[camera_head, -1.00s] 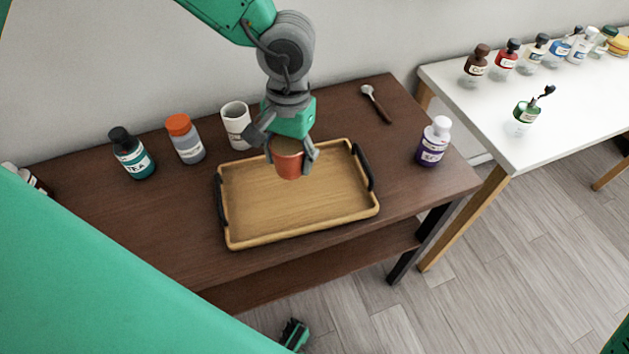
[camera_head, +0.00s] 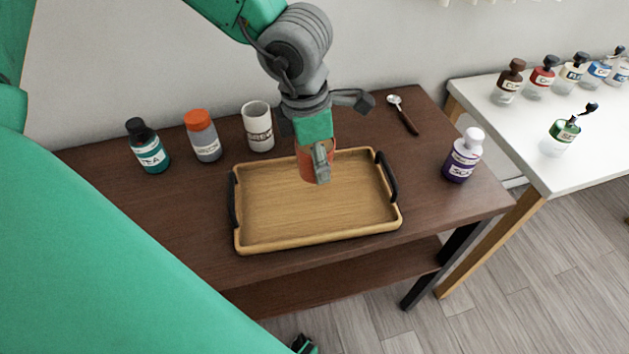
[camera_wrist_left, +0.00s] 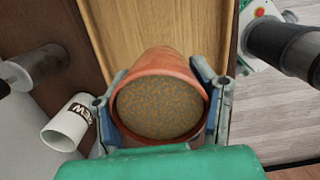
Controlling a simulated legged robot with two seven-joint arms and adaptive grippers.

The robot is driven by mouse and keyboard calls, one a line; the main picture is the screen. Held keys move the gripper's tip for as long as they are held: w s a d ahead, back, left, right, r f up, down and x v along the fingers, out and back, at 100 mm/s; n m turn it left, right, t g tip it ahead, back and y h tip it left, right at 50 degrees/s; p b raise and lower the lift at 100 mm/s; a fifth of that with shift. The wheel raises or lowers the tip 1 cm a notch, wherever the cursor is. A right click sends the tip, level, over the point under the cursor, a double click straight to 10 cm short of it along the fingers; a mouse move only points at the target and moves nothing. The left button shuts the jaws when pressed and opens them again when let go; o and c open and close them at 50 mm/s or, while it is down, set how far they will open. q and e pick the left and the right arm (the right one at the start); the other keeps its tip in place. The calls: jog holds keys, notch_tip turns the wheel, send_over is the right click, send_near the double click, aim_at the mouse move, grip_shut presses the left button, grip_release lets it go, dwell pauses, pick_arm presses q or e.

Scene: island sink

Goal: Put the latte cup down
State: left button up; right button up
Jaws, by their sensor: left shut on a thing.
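The latte cup is a reddish-orange cup (camera_head: 304,167), mostly hidden behind my left gripper (camera_head: 318,150) in the head view. My left gripper is shut on it, at the back part of the wooden tray (camera_head: 245,240). I cannot tell whether the cup's base touches the tray. In the left wrist view the cup (camera_wrist_left: 150,62) sits between the two fingers (camera_wrist_left: 163,100), its round opening showing a brown speckled fill. The tray (camera_wrist_left: 120,25) lies beyond it. My right gripper is not clearly seen.
A white mug (camera_head: 257,127), an orange-capped bottle (camera_head: 203,137) and a teal bottle (camera_head: 149,147) stand behind the tray's left side. A spoon (camera_head: 404,115) and a purple bottle (camera_head: 462,157) are on the right. The tray's middle and front are empty.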

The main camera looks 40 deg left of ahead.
pick_arm(q)
jog(key=n, duration=0.2)
jog(key=shift+r+n, duration=0.15)
jog(key=shift+n, duration=0.15)
jog(key=n, duration=0.4)
jog(key=shift+a+r+n+y, duration=0.25)
jog(key=shift+a+n+y, duration=0.1)
jog(key=shift+n+y, duration=0.05)
jog(key=n, duration=0.5)
jog(key=shift+s+a+r+b, duration=0.1)
jog(key=shift+a+r+b, duration=0.1)
jog(key=shift+r+b, duration=0.1)
jog(key=n+y, duration=0.1)
jog(key=n, duration=0.3)
jog(key=shift+d+r, duration=0.1)
jog(key=shift+r, duration=0.1)
jog(key=n, duration=0.3)
jog(key=shift+d+r, duration=0.1)
jog(key=shift+r, duration=0.1)
jog(key=shift+s+f+n, duration=0.1)
jog(key=shift+n, duration=0.3)
jog(key=b, duration=0.2)
send_over(311, 196)
notch_tip(311, 196, down, 6)
jog(key=shift+f, duration=0.1)
notch_tip(311, 196, down, 4)
jog(key=shift+d+r+b, duration=0.1)
jog(key=shift+r+b, duration=0.05)
jog(key=shift+b, duration=0.35)
jog(key=shift+r, duration=0.1)
